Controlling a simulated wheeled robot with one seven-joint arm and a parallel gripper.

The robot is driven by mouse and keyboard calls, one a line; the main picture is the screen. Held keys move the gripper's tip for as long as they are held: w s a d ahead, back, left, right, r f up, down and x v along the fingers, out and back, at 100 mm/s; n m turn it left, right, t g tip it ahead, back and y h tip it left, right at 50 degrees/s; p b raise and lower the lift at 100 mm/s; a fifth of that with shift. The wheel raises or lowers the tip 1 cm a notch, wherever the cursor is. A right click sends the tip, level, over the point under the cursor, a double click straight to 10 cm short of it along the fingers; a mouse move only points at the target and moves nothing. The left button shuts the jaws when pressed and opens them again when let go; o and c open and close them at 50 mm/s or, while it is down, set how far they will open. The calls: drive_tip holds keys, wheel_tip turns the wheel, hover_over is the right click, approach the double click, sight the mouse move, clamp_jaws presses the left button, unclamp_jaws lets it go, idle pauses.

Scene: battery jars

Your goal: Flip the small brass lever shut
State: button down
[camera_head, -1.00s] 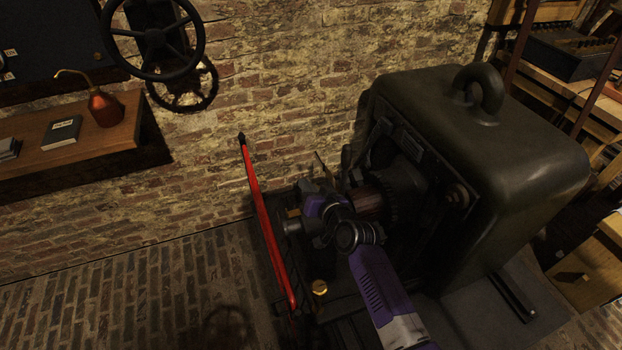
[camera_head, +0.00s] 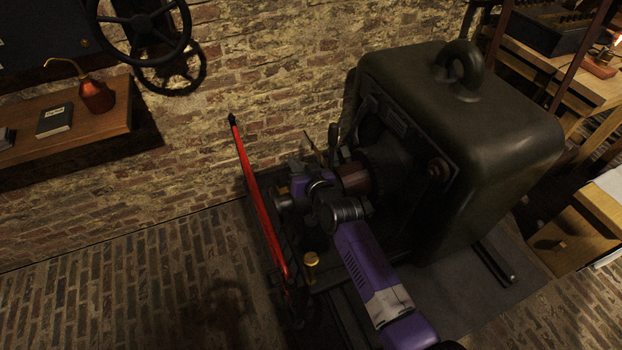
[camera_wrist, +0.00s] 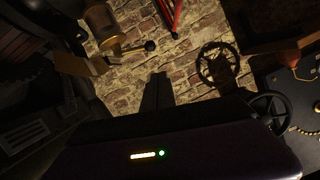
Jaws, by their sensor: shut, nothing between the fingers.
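In the wrist view, a short brass lever (camera_wrist: 132,49) with a black ball knob sticks out sideways from below a brass cylinder (camera_wrist: 102,25). My gripper (camera_wrist: 157,84) shows there as a dark, narrow shape, shut and empty, below and apart from the knob. In the head view, my purple wrist is beside the big dark machine (camera_head: 480,130), at its left face. My fingertips and the brass lever cannot be made out clearly there.
A long red lever (camera_head: 258,200) stands left of my wrist. A brass cap (camera_head: 311,260) is below it. A handwheel (camera_head: 140,22) and a wooden shelf (camera_head: 85,137) with an oil can (camera_head: 95,95) are on the brick wall. The brick floor at left is clear.

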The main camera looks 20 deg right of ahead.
drive_tip(key=v, duration=0.9)
drive_tip(key=shift+s+p, duration=0.15)
drive_tip(key=shift+p, duration=0.2)
drive_tip(key=shift+a+f, duration=0.1)
